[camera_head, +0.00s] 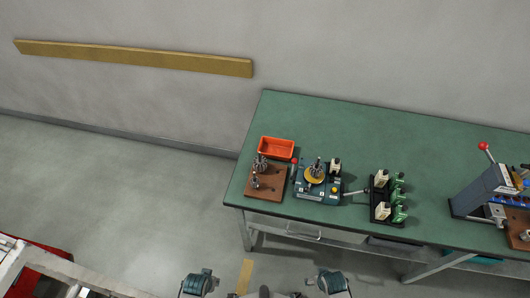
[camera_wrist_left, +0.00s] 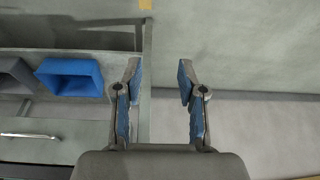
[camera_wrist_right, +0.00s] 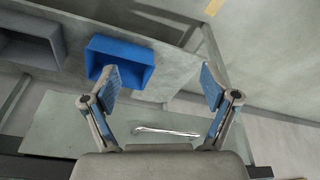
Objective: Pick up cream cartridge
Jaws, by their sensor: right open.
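Two cream cartridges stand on a black rack (camera_head: 371,205) on the green workbench in the head view, one at the back (camera_head: 382,176) and one at the front (camera_head: 382,210). Another cream block (camera_head: 335,164) sits on the blue winding machine (camera_head: 316,187). Several green cartridges (camera_head: 399,214) stand along the rack's right side. My left gripper (camera_wrist_left: 159,75) is open and empty in its wrist view. My right gripper (camera_wrist_right: 160,78) is open wider and empty in its wrist view. Neither gripper's fingers show in the head view, and no cartridge shows in the wrist views.
An orange tray (camera_head: 276,148) and a brown board with metal parts (camera_head: 264,186) are at the bench's left. A grey press with a red-knobbed lever (camera_head: 484,185) stands at the right. Blue (camera_wrist_right: 130,62) and grey bins lie below. Bare green top (camera_head: 350,125) lies behind the rack.

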